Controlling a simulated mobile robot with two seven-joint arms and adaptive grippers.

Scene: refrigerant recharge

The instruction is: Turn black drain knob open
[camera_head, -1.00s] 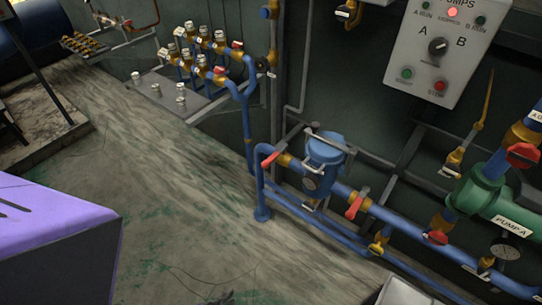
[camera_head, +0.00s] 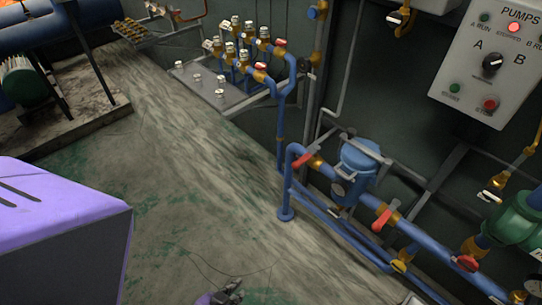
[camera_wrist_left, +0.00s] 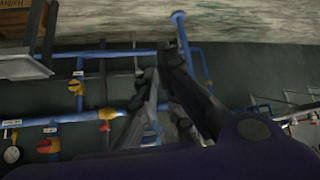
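I cannot make out a black drain knob for certain in either view. My left gripper (camera_head: 234,287) shows only as a small dark shape at the bottom edge of the head view, over the floor and apart from the pipes. In the left wrist view its dark fingers (camera_wrist_left: 164,48) lie close together in front of blue pipes; their opening is unclear, and I see nothing held. My right gripper is not in view.
Red-handled valves (camera_head: 384,217) sit on the blue pipe beside the canister. A grey pump panel (camera_head: 491,97) with a black A/B selector (camera_head: 493,63) hangs at upper right. A shelf (camera_head: 222,92) with several small fittings stands at the back. The floor (camera_head: 190,205) left of the pipes is open.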

